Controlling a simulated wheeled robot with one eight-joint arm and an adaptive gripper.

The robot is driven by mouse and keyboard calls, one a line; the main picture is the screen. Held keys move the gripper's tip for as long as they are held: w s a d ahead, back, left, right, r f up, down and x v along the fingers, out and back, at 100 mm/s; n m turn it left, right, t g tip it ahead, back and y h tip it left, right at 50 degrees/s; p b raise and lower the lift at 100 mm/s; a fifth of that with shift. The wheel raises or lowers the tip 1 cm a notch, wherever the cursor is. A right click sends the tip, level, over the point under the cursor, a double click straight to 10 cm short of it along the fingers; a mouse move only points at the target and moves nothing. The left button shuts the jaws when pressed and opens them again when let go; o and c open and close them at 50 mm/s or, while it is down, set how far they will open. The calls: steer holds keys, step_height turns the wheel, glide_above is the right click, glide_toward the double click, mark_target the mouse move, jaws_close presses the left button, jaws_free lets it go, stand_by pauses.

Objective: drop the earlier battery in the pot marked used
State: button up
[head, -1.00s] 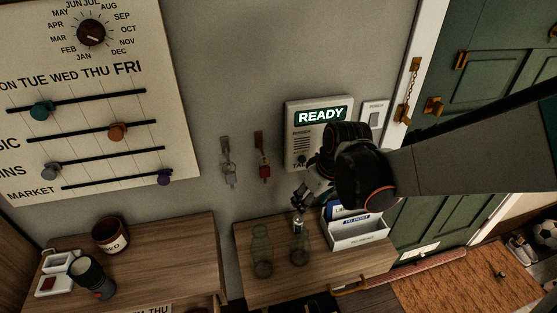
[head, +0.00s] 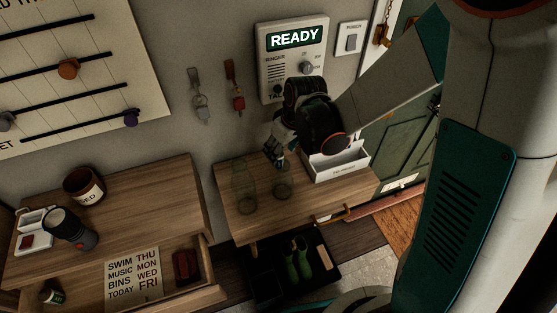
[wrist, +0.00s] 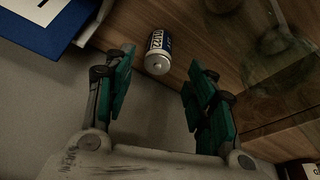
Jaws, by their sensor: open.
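A small battery (wrist: 158,50) with a blue-and-white label shows in the wrist view, on the wooden surface just past my fingertips; its lettering is hard to read. My gripper (wrist: 160,78) is open, with one finger to either side of the line to the battery and nothing between them. In the head view my gripper (head: 277,156) is low over the right wooden top, by the white box; the battery is hardly visible there. The dark pot (head: 83,186), its label partly showing "ED", stands on the left wooden top. A small dark labelled cylinder (head: 53,295) lies in the open drawer.
Two clear glass vessels (head: 244,186) (head: 283,187) stand beside my gripper. A white box (head: 338,165) is to its right. The drawer (head: 185,300) stands open, with a note card (head: 133,277).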

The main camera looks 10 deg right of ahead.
steer(key=b+x, duration=0.1)
steer(key=x, duration=0.3)
steer(key=shift+w+d+f+b, duration=0.1)
steer(key=shift+d+b, duration=0.05)
steer(key=shift+b, duration=0.15)
jaws_close()
